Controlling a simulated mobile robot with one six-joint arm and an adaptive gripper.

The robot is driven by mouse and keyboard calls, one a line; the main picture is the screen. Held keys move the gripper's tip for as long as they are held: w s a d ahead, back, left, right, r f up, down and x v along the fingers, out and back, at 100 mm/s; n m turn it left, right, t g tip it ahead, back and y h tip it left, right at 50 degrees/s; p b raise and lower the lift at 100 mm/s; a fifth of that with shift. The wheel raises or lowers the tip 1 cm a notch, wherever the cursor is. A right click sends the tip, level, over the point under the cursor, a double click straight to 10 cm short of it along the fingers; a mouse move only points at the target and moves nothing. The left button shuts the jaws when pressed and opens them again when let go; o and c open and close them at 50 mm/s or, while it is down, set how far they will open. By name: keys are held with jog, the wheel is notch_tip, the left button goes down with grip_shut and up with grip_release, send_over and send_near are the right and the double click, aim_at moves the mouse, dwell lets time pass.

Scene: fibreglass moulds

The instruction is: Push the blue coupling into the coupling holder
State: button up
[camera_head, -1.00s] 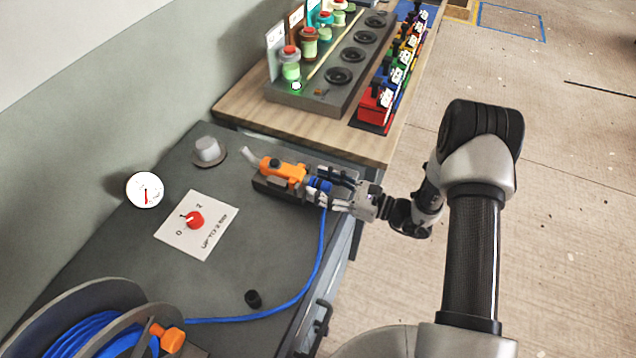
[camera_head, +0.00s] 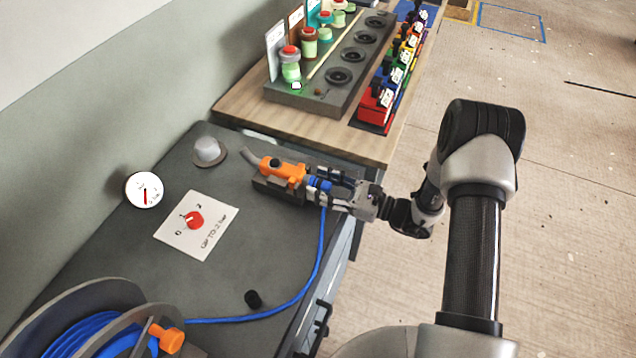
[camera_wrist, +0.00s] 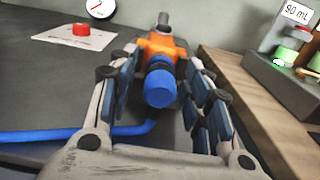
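The blue coupling (camera_head: 319,184), on the end of a blue hose, is in line with the orange coupling holder (camera_head: 284,169) and against its near end. In the wrist view the coupling (camera_wrist: 161,88) has its round end towards me, with the orange holder (camera_wrist: 161,47) behind it. How deep it sits in the holder is hidden. My gripper (camera_head: 325,190) is around the coupling from the right. In the wrist view the fingers of my gripper (camera_wrist: 162,98) stand apart on both sides, with visible gaps to the coupling.
The blue hose (camera_head: 321,250) curves over the grey table to a reel (camera_head: 60,310). A red knob (camera_head: 194,220) on a white plate and a gauge (camera_head: 144,190) are at the left. A wooden table (camera_head: 290,122) with jars and a grey rack (camera_head: 325,97) stands behind.

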grip_shut()
dwell(0.3)
jog(key=shift+v, duration=3)
